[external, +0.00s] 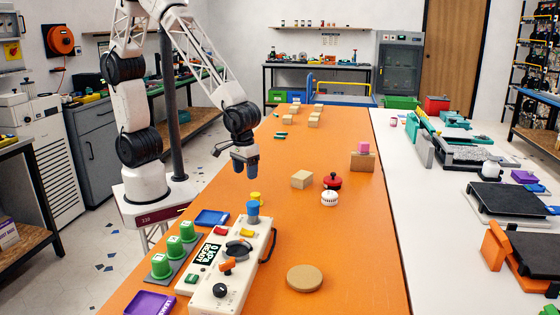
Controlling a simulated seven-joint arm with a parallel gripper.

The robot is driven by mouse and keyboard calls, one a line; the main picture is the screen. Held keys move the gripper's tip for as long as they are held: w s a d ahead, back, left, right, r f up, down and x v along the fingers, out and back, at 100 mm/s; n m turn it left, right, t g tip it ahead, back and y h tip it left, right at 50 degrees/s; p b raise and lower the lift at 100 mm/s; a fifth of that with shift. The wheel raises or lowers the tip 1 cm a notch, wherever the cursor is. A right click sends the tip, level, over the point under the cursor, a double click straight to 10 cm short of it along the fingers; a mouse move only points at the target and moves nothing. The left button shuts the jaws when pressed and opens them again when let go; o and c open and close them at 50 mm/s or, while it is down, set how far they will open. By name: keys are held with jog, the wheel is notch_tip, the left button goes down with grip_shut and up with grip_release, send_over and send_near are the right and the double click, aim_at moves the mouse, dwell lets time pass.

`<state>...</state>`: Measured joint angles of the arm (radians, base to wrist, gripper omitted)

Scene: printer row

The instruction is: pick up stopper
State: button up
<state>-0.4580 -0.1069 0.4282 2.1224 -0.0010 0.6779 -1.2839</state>
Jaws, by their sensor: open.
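No object is plainly recognisable as the stopper. One candidate is the small yellow piece (257,198) with a flared top, on the orange table just behind a blue cylinder (253,211). My gripper (245,171) hangs over the table with its fingers pointing down, above and behind these two pieces and apart from them. It is open, and nothing shows between its fingers. The gap between the fingers is too small to make out.
A cream control panel (225,270) with knobs stands at the front, beside several green cups (174,248). The middle front table is mostly clear, except a round disc (304,278).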

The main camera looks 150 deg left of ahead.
aim_at(255, 194)
jog(key=shift+n, duration=0.9)
jog(key=a+f, duration=0.3)
jog(key=shift+w+f, duration=0.1)
jog(key=shift+w, duration=0.1)
jog(key=shift+f, duration=1.3)
jog(key=shift+w+f, duration=0.1)
jog(key=shift+f, duration=2.5)
jog(key=shift+c, duration=0.3)
jog(key=c, duration=1)
